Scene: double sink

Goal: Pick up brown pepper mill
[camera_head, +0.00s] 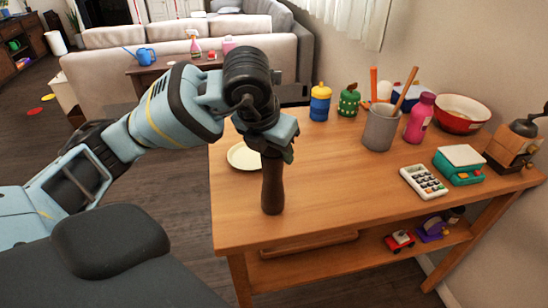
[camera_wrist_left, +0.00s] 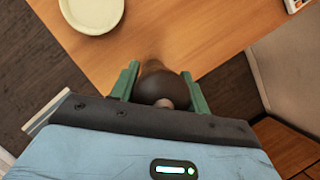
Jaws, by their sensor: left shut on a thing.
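The brown pepper mill (camera_head: 272,187) stands upright near the front left of the wooden table in the head view. My left gripper (camera_head: 278,147) is above it with its fingers down around the mill's top. In the left wrist view the mill's dark rounded top (camera_wrist_left: 161,88) sits between the two green fingers of the left gripper (camera_wrist_left: 160,90), which is shut on it. The mill's base appears at the tabletop; I cannot tell whether it touches. The gripper hides the mill's top in the head view. My right gripper is not in view.
A cream plate (camera_head: 243,157) lies just behind and left of the mill. A grey utensil cup (camera_head: 380,128), a calculator (camera_head: 423,181), a pink bottle (camera_head: 419,118) and a red bowl (camera_head: 461,114) stand to the right. The table's middle (camera_head: 340,180) is clear.

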